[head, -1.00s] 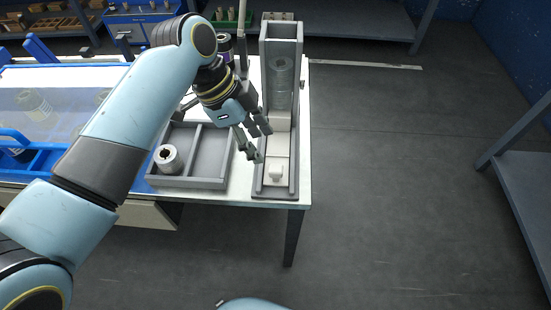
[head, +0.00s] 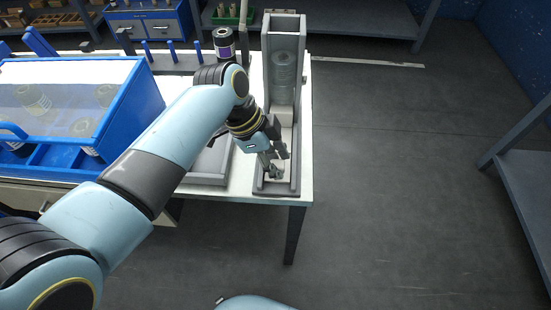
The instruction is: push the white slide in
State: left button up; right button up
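The white slide (head: 287,116) lies in the channel of the grey upright holder (head: 284,45) at the table's right end. Its near part and the small white knob seen earlier are mostly covered by my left gripper (head: 279,164). The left fingers are down inside the channel at its near end, at the knob's place. Whether they touch the knob, or are open or shut, I cannot tell. A pale cylindrical roll (head: 284,75) stands in the holder behind the slide. My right gripper is out of view.
A grey tray (head: 212,165) sits left of the holder, mostly hidden by my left arm. A blue case with a clear lid (head: 65,95) stands further left. A dark roll (head: 223,42) stands behind.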

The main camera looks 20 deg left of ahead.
pick_arm(q)
grip_shut()
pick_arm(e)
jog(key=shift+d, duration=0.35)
pick_arm(q)
jog(key=b, duration=0.4)
send_over(288, 141)
jog(key=s+a, duration=0.1)
jog(key=a, duration=0.1)
jog(key=shift+s+a+f, duration=0.1)
jog(key=shift+s+f, duration=0.05)
jog(key=shift+f, duration=0.05)
jog(key=shift+w+r, duration=0.1)
jog(key=shift+w, duration=0.2)
jog(key=shift+w+a+r, duration=0.1)
jog(key=shift+r, duration=0.1)
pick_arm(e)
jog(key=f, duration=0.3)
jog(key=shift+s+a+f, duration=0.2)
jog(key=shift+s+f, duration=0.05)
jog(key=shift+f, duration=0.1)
